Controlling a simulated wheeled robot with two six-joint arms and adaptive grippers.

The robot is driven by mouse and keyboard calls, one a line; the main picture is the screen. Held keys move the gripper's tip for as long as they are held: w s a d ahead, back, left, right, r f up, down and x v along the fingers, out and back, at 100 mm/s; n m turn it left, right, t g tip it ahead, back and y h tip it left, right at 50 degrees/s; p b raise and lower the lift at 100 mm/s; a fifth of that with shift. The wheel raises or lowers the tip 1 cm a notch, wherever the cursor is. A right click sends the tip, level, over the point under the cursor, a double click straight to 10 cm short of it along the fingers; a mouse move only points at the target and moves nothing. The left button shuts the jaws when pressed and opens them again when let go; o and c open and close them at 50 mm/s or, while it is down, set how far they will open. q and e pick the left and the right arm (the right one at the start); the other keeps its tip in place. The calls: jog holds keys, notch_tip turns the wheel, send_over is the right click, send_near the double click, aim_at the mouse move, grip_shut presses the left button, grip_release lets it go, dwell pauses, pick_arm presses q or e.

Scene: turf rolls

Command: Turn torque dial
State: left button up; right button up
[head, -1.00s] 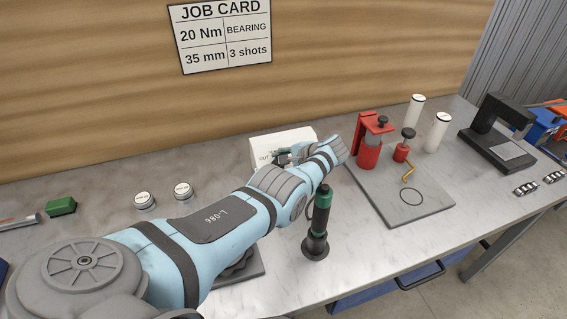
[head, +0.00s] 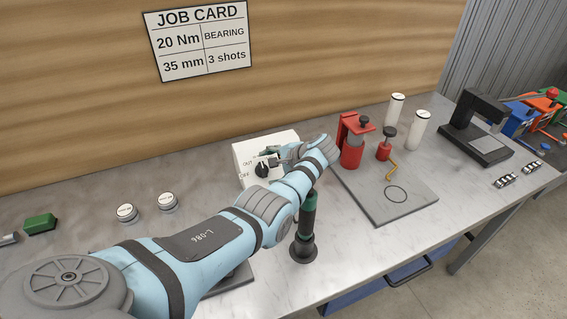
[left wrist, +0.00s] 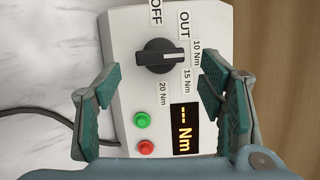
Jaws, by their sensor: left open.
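The torque tester is a white box (head: 250,152) on the bench, with a black dial (head: 262,170) on its face. In the left wrist view the dial (left wrist: 160,57) has a white mark pointing right, towards the 10 Nm and 15 Nm labels; I cannot tell exactly which. The amber display (left wrist: 186,128) reads dashes and Nm. My left gripper (head: 274,158) is open over the box; in the left wrist view its fingers (left wrist: 158,84) stand apart on either side of the dial, not visibly touching it. My right gripper is out of view.
A black and green upright tool (head: 304,235) stands just in front of my left forearm. A grey plate (head: 410,200) with red fixtures (head: 352,150) is to the right. White labelled caps (head: 167,202) lie left. The job card (head: 200,40) reads 20 Nm.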

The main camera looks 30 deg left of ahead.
pick_arm(q)
jog(key=w+v, duration=0.1)
jog(key=v, duration=0.8)
jog(key=shift+s, duration=0.45)
jog(key=t+h+p, duration=0.1)
jog(key=t+h, duration=0.2)
send_near(264, 169)
jog(key=shift+m, duration=0.3)
jog(key=b+x, duration=0.1)
jog(key=x, duration=0.8)
jog(key=shift+a+f, duration=0.2)
jog(key=shift+f, duration=0.1)
jog(key=shift+w+d, duration=0.1)
jog(key=shift+c, duration=0.2)
